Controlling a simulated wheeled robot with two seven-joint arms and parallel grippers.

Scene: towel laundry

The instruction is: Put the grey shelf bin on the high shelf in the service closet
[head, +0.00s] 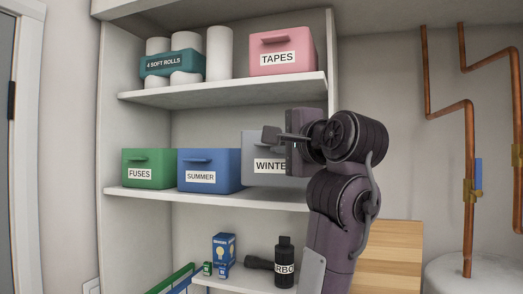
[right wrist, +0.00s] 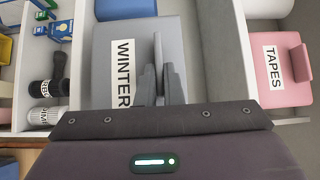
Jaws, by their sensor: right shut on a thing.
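The grey shelf bin (head: 257,151), labelled "WINTER", stands on the middle shelf at the right of the blue bin. In the right wrist view the grey bin (right wrist: 103,72) appears turned sideways, with its label in plain sight. My right gripper (head: 270,136) is at the bin's front, shut on its handle. The fingers also show in the right wrist view (right wrist: 158,80), closed around the thin grey handle. My arm hides the bin's right part in the head view. The high shelf (head: 225,91) is above, holding a pink bin and white rolls. My left gripper is not in view.
A pink "TAPES" bin (head: 281,51) and a pack of soft rolls (head: 172,64) stand on the high shelf, with a small gap between them. A blue "SUMMER" bin (head: 209,171) and a green "FUSES" bin (head: 149,168) stand left of the grey bin. Copper pipes (head: 469,150) run at the right.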

